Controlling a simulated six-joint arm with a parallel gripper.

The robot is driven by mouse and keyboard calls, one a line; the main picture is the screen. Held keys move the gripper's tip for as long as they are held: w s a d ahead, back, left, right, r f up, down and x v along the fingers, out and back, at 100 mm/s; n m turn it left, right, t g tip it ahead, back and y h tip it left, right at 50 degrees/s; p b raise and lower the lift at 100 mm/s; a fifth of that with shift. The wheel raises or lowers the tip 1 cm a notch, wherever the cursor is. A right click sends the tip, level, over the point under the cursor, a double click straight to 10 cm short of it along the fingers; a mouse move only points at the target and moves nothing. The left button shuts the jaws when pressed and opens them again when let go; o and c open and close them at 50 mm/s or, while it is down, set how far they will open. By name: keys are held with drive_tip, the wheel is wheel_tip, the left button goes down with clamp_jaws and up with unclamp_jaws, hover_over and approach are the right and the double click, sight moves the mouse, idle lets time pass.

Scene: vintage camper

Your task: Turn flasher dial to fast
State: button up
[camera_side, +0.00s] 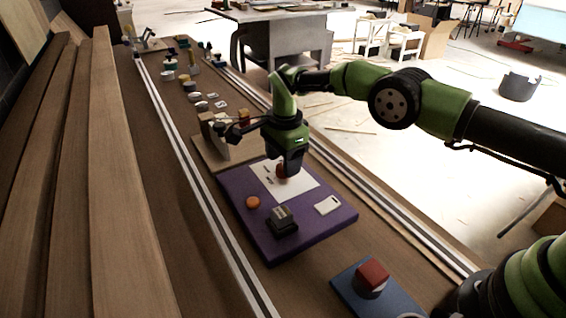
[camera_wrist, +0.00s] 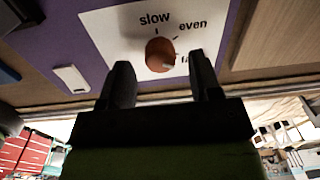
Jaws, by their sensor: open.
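The flasher dial (camera_wrist: 158,52) is an orange-red round knob on a white card (camera_wrist: 110,35). The card reads "slow" and "even", plus a third word starting "fa", partly hidden by a finger. A pale mark on the knob's lower right points towards that third word. In the side view the dial (camera_side: 283,171) sits on the purple board (camera_side: 269,252), just under my gripper (camera_side: 287,172). In the wrist view my gripper (camera_wrist: 163,66) is open, its fingers on either side of the dial with visible gaps. Whether either finger touches it I cannot tell.
On the same board are an orange button (camera_side: 253,202), a dark block-like switch (camera_side: 282,221) and a white rocker plate (camera_side: 327,205). A blue base with a red block (camera_side: 373,273) stands nearer the front. Metal rails (camera_side: 206,228) run along the bench.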

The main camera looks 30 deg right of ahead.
wheel_tip(320, 180, up, 8)
drive_tip(key=shift+s+r, duration=0.2)
idle(0.4)
drive_tip(key=s+d+r+n+t, duration=0.1)
drive_tip(key=s+d+r+n, duration=0.15)
drive_tip(key=r, duration=0.35)
drive_tip(key=s+d+r+n+t+y, duration=0.1)
drive_tip(key=s+r+n, duration=0.1)
drive_tip(key=s+r, duration=0.3)
drive_tip(key=s+d+r+n+t, duration=0.1)
drive_tip(key=s+r+n, duration=0.1)
drive_tip(key=r, duration=0.6)
drive_tip(key=s+d+n+t, duration=0.1)
drive_tip(key=s+n+t, duration=0.1)
drive_tip(key=s, duration=0.8)
drive_tip(key=s+d+f+n+t+y, duration=0.1)
drive_tip(key=s+n, duration=0.4)
drive_tip(key=s, duration=0.6)
drive_tip(key=shift+d+t, duration=0.4)
drive_tip(key=shift+d, duration=0.3)
